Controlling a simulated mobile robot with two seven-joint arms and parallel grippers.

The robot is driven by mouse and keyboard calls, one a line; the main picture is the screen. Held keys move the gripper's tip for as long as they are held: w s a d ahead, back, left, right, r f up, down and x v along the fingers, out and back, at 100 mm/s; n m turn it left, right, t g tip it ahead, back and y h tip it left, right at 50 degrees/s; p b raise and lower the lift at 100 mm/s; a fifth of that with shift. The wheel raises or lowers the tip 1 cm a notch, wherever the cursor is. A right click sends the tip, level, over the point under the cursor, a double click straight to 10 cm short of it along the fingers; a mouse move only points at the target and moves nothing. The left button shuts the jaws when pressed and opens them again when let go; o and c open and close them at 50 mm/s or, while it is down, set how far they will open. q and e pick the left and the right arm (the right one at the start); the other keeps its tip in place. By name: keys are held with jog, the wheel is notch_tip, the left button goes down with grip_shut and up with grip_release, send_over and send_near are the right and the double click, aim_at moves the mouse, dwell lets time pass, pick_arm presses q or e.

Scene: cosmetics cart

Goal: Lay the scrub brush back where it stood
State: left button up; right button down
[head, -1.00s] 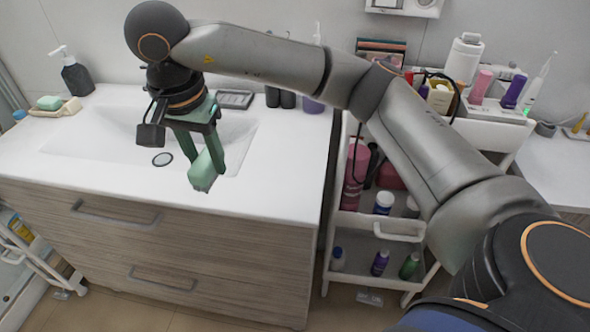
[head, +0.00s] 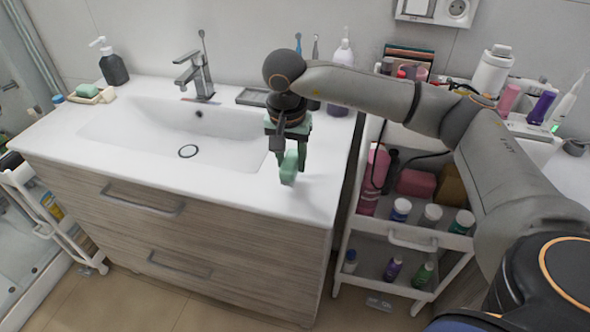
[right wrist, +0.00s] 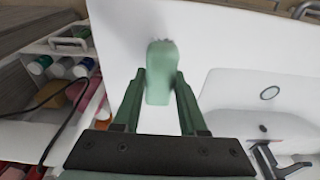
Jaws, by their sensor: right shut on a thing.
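The scrub brush (head: 288,170) is a light green block held over the white counter, right of the basin. In the right wrist view the brush (right wrist: 160,72) sits between the two green fingers, with its far end sticking out past the tips. My right gripper (head: 291,161) points down and is shut on it; its fingers also show in the right wrist view (right wrist: 160,88). I cannot tell whether the brush's lower end touches the counter. My left gripper is not in view.
The basin (head: 150,140) with its tap (head: 195,75) lies left of the gripper. A dark tray (head: 252,97) and bottles stand along the back. The white cart (head: 350,225) stands right of the vanity. The counter's front right is clear.

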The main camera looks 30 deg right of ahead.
aim_at(295, 173)
jog(key=f, duration=0.1)
jog(key=d+f, duration=0.1)
jog(key=f, duration=0.1)
jog(key=shift+f+p, duration=0.3)
jog(key=shift+p, duration=0.05)
jog(key=shift+w+f, duration=0.1)
jog(key=shift+f, duration=0.25)
jog(key=shift+f, duration=0.2)
jog(key=shift+c, duration=2.3)
grip_release()
jog(key=shift+r, duration=0.1)
